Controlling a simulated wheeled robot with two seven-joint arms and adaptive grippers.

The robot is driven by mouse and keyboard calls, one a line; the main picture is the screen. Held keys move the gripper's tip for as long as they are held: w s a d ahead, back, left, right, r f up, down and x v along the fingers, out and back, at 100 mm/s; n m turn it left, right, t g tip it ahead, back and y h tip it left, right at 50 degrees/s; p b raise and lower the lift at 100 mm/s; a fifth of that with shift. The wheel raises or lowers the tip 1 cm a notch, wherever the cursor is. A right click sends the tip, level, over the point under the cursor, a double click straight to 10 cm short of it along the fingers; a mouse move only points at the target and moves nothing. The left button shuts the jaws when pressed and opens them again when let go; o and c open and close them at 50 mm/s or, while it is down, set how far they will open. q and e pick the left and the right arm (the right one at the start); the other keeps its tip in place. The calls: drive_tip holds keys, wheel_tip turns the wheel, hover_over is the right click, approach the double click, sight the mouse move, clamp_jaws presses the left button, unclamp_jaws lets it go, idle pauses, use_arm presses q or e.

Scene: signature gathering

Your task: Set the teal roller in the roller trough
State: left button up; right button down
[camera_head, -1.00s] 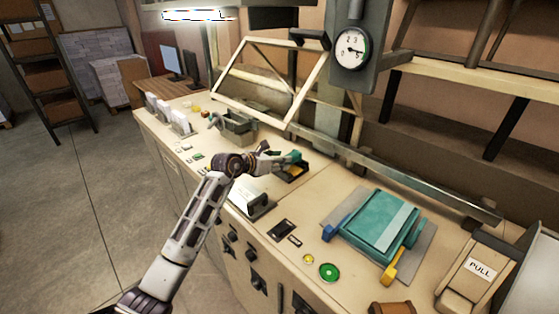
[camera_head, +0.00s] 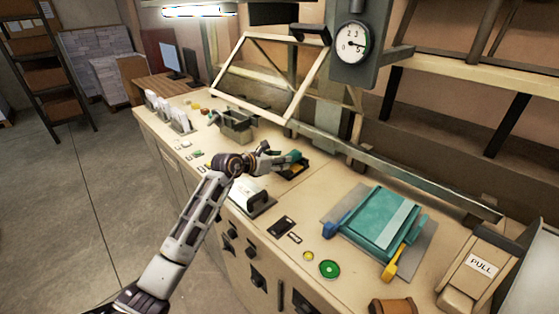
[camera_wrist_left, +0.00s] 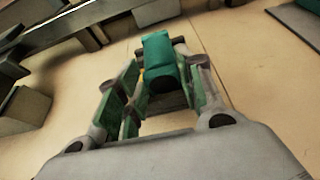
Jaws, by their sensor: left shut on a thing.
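The teal roller (camera_head: 294,156) is between the fingers of my left gripper (camera_head: 280,158), low over the bench. In the left wrist view the roller (camera_wrist_left: 160,55) shows its teal body and a dark underside between the green-padded fingers of the left gripper (camera_wrist_left: 163,78). The gripper is shut on it. A small dark tray (camera_head: 302,173), which looks like the roller trough, lies right below the roller. The gripper and roller hide part of it. I cannot tell whether the roller touches it. My right gripper is in neither view.
A grey-green box (camera_head: 236,128) stands behind the gripper, near a tilted frame (camera_head: 226,64). The teal press bed (camera_head: 384,222) with blue and yellow parts is to the right. Bare bench top (camera_head: 322,195) lies between.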

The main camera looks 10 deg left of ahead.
use_arm(q)
drive_tip(key=o, duration=1.2)
drive_tip(key=shift+c, duration=0.2)
drive_tip(key=shift+r, duration=0.1)
drive_tip(key=shift+r+p, duration=0.4)
drive_tip(key=shift+r, duration=0.25)
drive_tip(key=shift+s+a, duration=0.2)
drive_tip(key=b+v, duration=0.2)
drive_tip(key=v, duration=0.9)
drive_tip(key=shift+s, duration=0.2)
drive_tip(key=shift+r, duration=0.1)
